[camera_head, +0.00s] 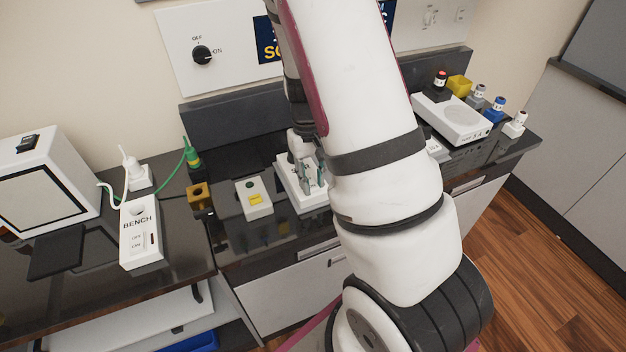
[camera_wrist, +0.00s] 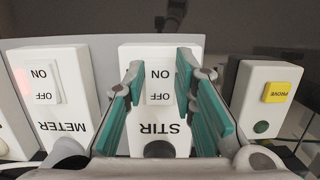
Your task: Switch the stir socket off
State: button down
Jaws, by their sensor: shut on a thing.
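The stir socket (camera_wrist: 160,58) is a white box in the middle of the wrist view, its STIR, ON and OFF lettering upside down. Its switch (camera_wrist: 160,86) lies between my fingertips. My gripper (camera_wrist: 160,72) has teal pads, one on each side of the switch, in front of the box face. It is shut on the switch, with the fingers some way apart. A dark round outlet shows low on the box. In the head view the stir socket (camera_head: 286,183) is partly hidden by my gripper (camera_head: 314,177). I cannot tell which side of the switch is pressed in.
The meter socket (camera_wrist: 78,105) stands close on the left in the wrist view, with a reddish glow. The PROVE box (camera_wrist: 262,120) with a yellow button is on the right. In the head view, a bench socket (camera_head: 140,245) with a plug and cables stands left.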

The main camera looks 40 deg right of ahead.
jog(key=shift+w+g, duration=0.25)
jog(key=shift+g, duration=0.25)
jog(key=c, duration=1.3)
grip_release()
jog(key=v, duration=1.2)
jog(key=shift+d, duration=0.15)
jog(key=shift+r, duration=0.1)
